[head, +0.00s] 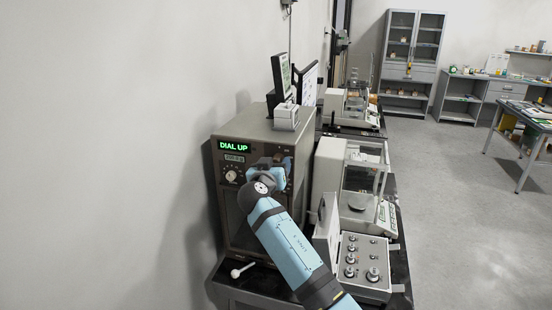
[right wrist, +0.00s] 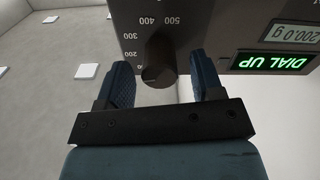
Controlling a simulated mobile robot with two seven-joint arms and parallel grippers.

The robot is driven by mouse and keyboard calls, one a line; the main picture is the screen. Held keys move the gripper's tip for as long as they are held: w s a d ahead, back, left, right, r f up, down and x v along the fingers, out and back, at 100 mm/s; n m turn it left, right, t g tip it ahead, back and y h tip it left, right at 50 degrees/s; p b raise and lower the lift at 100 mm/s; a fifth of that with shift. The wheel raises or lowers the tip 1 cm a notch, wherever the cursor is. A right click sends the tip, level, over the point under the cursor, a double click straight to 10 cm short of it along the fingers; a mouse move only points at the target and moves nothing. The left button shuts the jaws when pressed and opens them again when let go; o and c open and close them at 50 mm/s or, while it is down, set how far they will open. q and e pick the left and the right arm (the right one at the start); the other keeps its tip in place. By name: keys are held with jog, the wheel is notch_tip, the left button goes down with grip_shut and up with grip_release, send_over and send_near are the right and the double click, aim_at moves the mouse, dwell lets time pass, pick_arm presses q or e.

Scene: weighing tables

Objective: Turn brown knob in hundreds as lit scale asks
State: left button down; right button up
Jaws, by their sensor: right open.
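The lit scale (head: 255,135) is a brown-grey cabinet with a green DIAL UP sign (head: 234,146). In the right wrist view the DIAL UP sign (right wrist: 273,62) is upside down, beside a readout (right wrist: 292,32) that appears to say 200.0 g. The dark brown knob (right wrist: 158,55) stands between the two blue fingers of my right gripper (right wrist: 161,66), with marks from 200 to 500 around it. The fingers are open, with a gap on each side of the knob. In the head view my right gripper (head: 270,164) hides the knob. My left gripper is not in view.
A white dial (head: 231,176) is on the scale's left front. A white-handled item (head: 242,270) lies below. A glass-doored balance (head: 365,180) and a weight case (head: 363,270) stand to the right. A wall runs close on the left; floor (head: 450,200) is clear further right.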

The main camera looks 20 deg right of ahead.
jog(key=shift+w+d, duration=0.45)
jog(key=shift+w, duration=0.05)
jog(key=shift+c, duration=1.3)
jog(key=shift+a, duration=0.1)
jog(key=c, duration=0.7)
jog(key=shift+o, duration=0.2)
jog(key=shift+f+b, duration=0.25)
jog(key=shift+b, duration=0.6)
jog(key=m+b, duration=0.6)
jog(key=b, duration=0.9)
jog(key=shift+m, duration=0.3)
pick_arm(q)
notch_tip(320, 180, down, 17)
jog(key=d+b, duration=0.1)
jog(key=b, duration=0.1)
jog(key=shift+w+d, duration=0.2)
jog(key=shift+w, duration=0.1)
pick_arm(e)
jog(key=shift+r+m, duration=0.15)
jog(key=shift+m, duration=0.45)
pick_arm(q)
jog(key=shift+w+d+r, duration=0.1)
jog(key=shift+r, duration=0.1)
pick_arm(e)
jog(key=o, duration=0.9)
jog(key=shift+r, duration=0.1)
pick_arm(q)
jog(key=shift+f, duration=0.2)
